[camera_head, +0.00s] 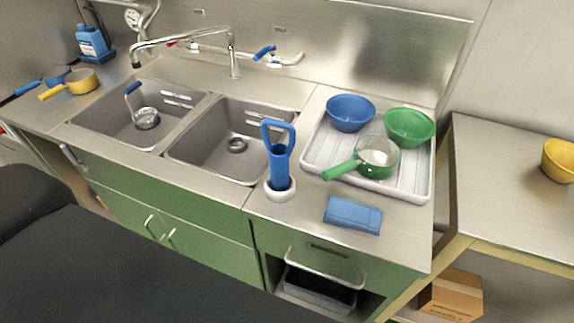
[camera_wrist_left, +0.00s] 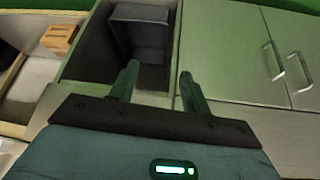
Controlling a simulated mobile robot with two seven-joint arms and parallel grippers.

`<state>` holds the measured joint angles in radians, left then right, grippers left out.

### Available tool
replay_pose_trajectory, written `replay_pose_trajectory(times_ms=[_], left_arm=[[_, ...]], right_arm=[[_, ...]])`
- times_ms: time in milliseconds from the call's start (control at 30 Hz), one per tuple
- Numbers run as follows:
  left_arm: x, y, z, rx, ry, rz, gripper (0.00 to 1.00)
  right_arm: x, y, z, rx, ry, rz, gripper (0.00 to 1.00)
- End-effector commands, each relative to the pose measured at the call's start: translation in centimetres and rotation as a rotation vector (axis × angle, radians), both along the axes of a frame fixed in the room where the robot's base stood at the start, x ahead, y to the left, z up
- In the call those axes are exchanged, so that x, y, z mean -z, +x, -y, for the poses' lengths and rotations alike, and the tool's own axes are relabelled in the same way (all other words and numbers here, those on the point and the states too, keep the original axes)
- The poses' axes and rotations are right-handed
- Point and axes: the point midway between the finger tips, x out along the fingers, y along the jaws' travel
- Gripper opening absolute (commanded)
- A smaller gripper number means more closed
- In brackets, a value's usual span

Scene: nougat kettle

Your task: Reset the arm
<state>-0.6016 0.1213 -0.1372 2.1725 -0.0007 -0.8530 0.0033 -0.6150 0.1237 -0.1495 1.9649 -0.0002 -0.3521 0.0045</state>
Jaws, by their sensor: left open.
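My left gripper (camera_wrist_left: 159,80) shows in the left wrist view. Its two fingers are spread apart with nothing between them, in front of the green cabinet and an open bay holding a dark bin (camera_wrist_left: 140,35). In the head view a large black shape, likely part of my own arm, fills the lower left corner; the left gripper's fingers do not show there. My right gripper is in neither view.
On the steel counter stand a double sink (camera_head: 222,152), a blue-handled tool in a white holder (camera_head: 280,190), a blue cloth (camera_head: 353,215), and a white tray (camera_head: 313,155) with bowls and a green pan. A side table (camera_head: 500,200) with a yellow bowl (camera_head: 559,160) is at right.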

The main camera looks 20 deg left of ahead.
Motion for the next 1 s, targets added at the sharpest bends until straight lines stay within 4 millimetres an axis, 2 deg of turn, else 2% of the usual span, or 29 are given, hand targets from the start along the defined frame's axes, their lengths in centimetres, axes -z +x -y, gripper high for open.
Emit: replay_pose_trajectory(times_ms=[100, 300, 1000], left_arm=[[1.5, 0.5, 0.4, 0.002, -0.024, 0.100, 0.47], [2.6, 0.9, 0.9, 0.003, -0.055, 0.230, 0.47], [2.8, 1.0, 1.0, 0.004, -0.064, 0.272, 0.47]], right_arm=[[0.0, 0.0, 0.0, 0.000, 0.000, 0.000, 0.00], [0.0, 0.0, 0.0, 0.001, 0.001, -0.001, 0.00], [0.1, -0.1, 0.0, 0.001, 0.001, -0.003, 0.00]])
